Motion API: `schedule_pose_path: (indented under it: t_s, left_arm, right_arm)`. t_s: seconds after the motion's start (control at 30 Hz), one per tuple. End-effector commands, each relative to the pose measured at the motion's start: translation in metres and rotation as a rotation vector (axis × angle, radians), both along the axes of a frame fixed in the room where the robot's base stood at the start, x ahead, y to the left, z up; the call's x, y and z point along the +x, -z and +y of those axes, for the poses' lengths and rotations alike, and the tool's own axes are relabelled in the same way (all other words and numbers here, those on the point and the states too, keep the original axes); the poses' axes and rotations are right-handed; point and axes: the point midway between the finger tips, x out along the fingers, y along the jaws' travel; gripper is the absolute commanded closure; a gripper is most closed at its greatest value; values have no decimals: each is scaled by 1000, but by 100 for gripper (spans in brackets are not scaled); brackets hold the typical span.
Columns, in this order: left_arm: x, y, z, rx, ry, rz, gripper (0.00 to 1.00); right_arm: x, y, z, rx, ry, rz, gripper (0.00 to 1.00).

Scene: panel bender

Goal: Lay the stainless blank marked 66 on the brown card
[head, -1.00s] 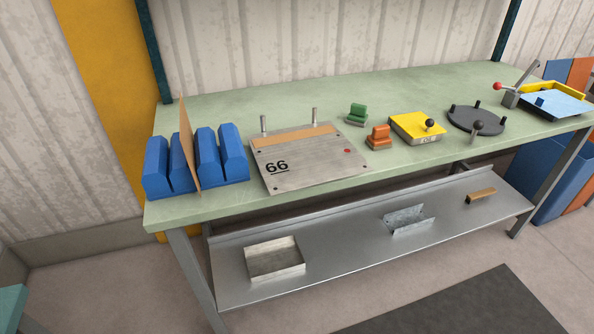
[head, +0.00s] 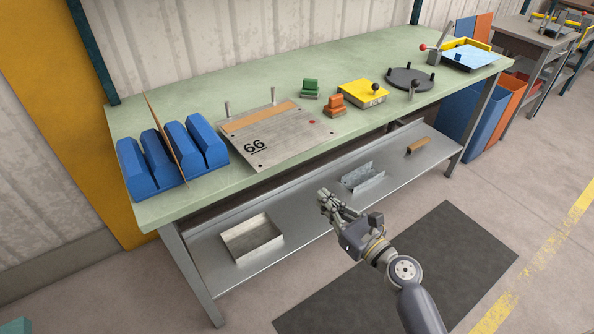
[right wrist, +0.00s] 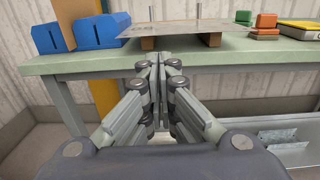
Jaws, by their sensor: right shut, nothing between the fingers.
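The stainless blank marked 66 (head: 285,138) lies on the green bench, left of its middle, against two upright metal pins at its back edge. A brown strip (head: 258,116) runs along that back edge. In the right wrist view the blank (right wrist: 190,27) shows edge-on, raised on brown blocks (right wrist: 150,43). A thin brown card (head: 170,136) stands on edge between the blue blocks at the bench's left end. My right gripper (head: 326,198) is shut and empty, in front of the bench and below its top, apart from the blank. My left gripper is not in view.
Blue blocks (head: 196,146) stand left of the blank. Green (head: 310,88) and orange (head: 334,105) pieces, a yellow block (head: 363,93) and a dark round plate (head: 410,79) stand right of it. The lower shelf (head: 300,218) holds a metal tray (head: 252,238). A dark mat (head: 430,265) lies on the floor.

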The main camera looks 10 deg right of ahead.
Motion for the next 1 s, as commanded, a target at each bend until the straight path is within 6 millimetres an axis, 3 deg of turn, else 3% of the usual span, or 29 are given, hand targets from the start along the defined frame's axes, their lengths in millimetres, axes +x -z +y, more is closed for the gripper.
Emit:
schedule_pose_path:
  t_s: [0.23, 0.6, 0.8, 1.0]
  left_arm:
    - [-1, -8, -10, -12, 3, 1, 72]
    - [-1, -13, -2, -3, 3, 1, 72]
    - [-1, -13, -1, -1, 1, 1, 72]
    - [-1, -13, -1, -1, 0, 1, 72]
  right_arm:
    - [31, -3, 13, 6, -1, -2, 100]
    - [99, -1, 40, 2, -1, 0, 100]
    - [121, 0, 48, 1, 0, 0, 100]
    - [128, 1, 51, 1, 0, 1, 100]
